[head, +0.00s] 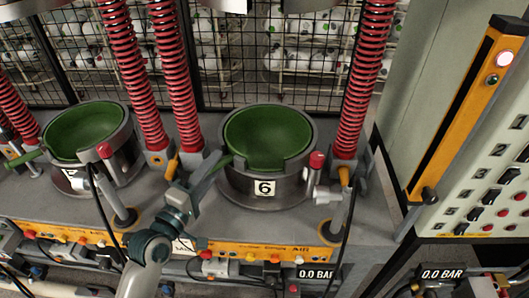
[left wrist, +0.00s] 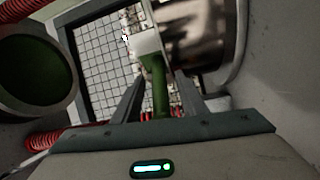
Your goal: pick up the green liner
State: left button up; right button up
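The green liner (head: 266,137) sits as a bowl-shaped lining in the round metal mould marked 6 (head: 264,187). Its green handle sticks out at the left of the mould and also shows in the left wrist view (left wrist: 158,88). My left gripper (head: 218,168) reaches up from the front to this handle. In the left wrist view its two fingers (left wrist: 160,88) stand either side of the handle, with gaps showing between, so it looks open. The fingers partly hide the handle in the head view. My right gripper is not in view.
A second mould with a green liner (head: 85,130) stands to the left. Red spring columns (head: 364,80) flank the moulds. A red-knobbed fitting (head: 317,160) is at the right of mould 6. A wire mesh fence stands behind, a control cabinet (head: 480,140) at right.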

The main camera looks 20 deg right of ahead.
pick_arm(q)
grip_shut()
dwell(1.4)
